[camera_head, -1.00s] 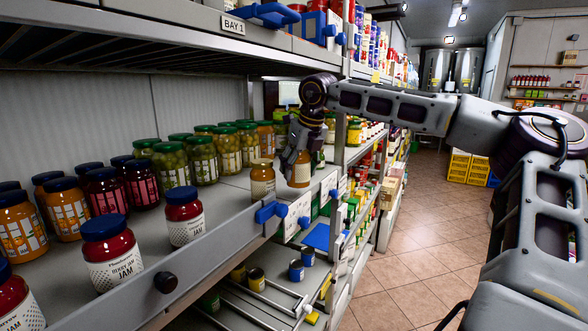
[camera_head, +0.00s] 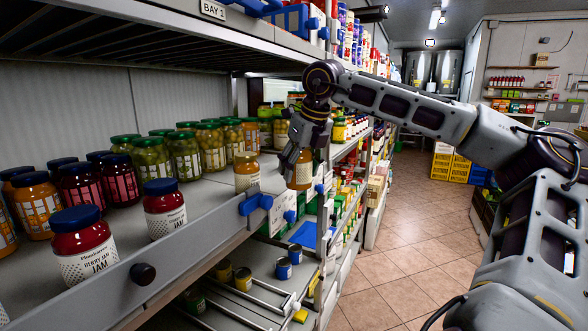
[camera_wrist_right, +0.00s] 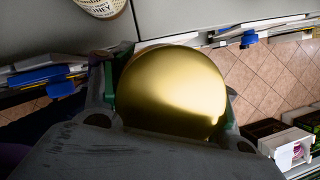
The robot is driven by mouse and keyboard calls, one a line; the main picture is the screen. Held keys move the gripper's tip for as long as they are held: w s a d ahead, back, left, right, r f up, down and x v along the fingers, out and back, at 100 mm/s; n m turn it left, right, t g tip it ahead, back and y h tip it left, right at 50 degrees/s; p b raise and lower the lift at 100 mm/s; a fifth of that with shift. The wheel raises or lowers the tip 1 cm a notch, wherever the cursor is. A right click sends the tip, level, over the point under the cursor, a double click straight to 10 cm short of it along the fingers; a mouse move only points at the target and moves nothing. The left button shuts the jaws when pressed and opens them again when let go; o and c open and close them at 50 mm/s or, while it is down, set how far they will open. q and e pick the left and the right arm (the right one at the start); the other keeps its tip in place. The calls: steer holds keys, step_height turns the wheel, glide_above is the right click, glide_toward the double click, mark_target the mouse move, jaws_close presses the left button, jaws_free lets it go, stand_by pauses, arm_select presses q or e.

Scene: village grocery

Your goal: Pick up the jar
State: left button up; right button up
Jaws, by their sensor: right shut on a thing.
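The jar in my right gripper (camera_head: 296,156) has a gold lid (camera_wrist_right: 172,95) and amber sides (camera_head: 302,172). The fingers are shut around it, one on each side of the lid in the right wrist view. The jar is upright and at the front edge of the shelf, toward the aisle; I cannot tell its exact clearance. A similar gold-lidded honey jar (camera_head: 247,172) stands on the shelf to its left, apart from it. Its label also shows at the top of the right wrist view (camera_wrist_right: 103,6). My left gripper is not in view.
Blue-lidded berry jam jars (camera_head: 84,245) and green-lidded jars (camera_head: 152,157) stand on the same shelf (camera_head: 215,205). A blue clip (camera_head: 256,203) sticks out from the shelf front. An upper shelf hangs overhead. The tiled aisle floor (camera_head: 405,235) on the right is clear.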

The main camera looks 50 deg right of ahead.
steer(key=shift+s+a+b, duration=0.15)
steer(key=shift+s+b, duration=0.1)
steer(key=shift+s, duration=0.45)
steer(key=shift+s+a+b, duration=0.15)
steer(key=shift+s+b, duration=0.1)
steer(key=shift+s, duration=0.45)
steer(key=shift+r, duration=0.1)
